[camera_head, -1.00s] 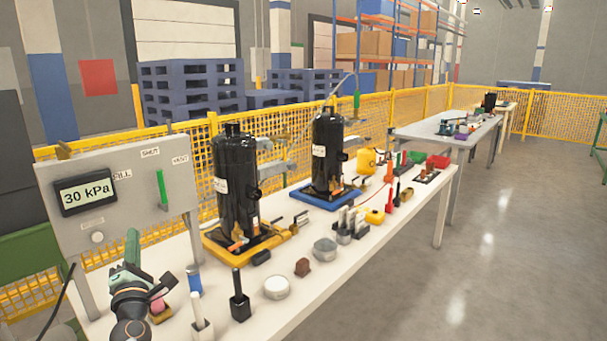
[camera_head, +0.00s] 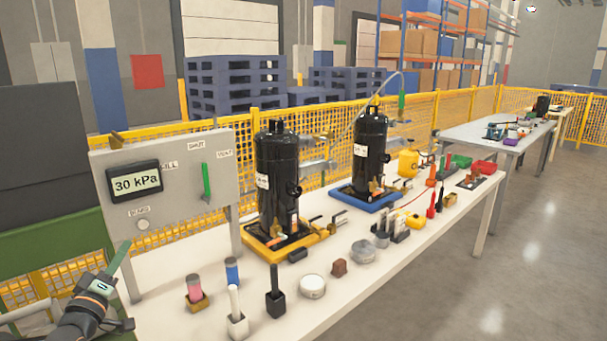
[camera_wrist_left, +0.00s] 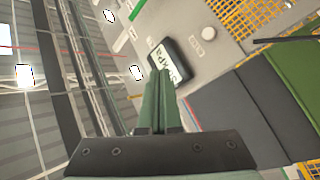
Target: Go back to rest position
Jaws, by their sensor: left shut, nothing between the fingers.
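My left gripper (camera_head: 117,260) is at the lower left of the head view, beside the left end of the white table (camera_head: 165,317) and below the grey gauge panel (camera_head: 165,210). Its green fingers are together with nothing between them, as the left wrist view also shows (camera_wrist_left: 160,90). The gripper touches nothing that I can see. The panel's display (camera_head: 135,182) reads 30 kPa, and a green lever (camera_head: 206,181) stands upright on the panel. My right gripper is in neither view.
Two black compressors (camera_head: 278,180) (camera_head: 371,150) stand on yellow and blue bases on the table. Small parts, including a white round tin (camera_head: 312,287), lie along the front. A yellow mesh fence (camera_head: 330,115) runs behind. Open floor (camera_head: 500,270) lies to the right.

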